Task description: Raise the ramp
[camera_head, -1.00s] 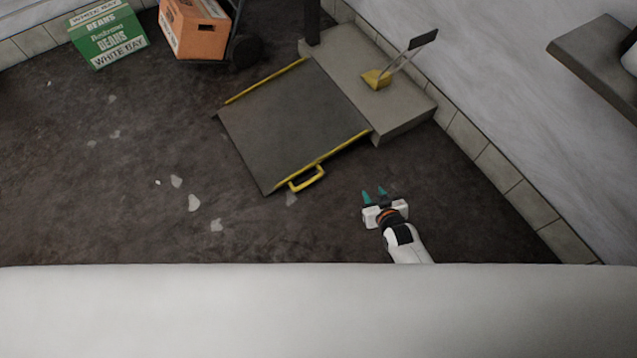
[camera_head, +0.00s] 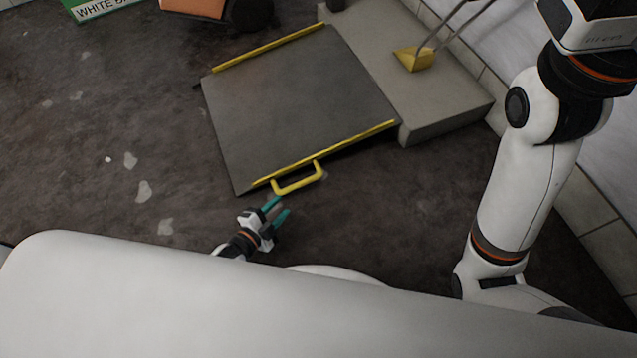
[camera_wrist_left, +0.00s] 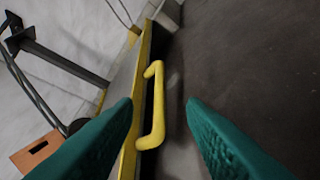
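The ramp (camera_head: 300,105) is a grey plate with yellow side edges, sloping from the grey raised platform down to the dark floor. A yellow handle (camera_head: 300,184) sticks out from its near edge. My left gripper (camera_head: 276,208) is open just short of the handle, its teal fingers pointing at it. In the left wrist view the handle (camera_wrist_left: 157,105) lies between the two spread fingers but beyond their tips, and nothing is held. My right arm rises at the right of the head view; its gripper is out of frame.
The platform (camera_head: 445,105) holds a yellow pedal-like block (camera_head: 413,59) with metal rods. A green box (camera_head: 92,8) and an orange box (camera_head: 193,8) on a hand truck stand beyond the ramp. The floor left of the ramp is open, with pale scraps.

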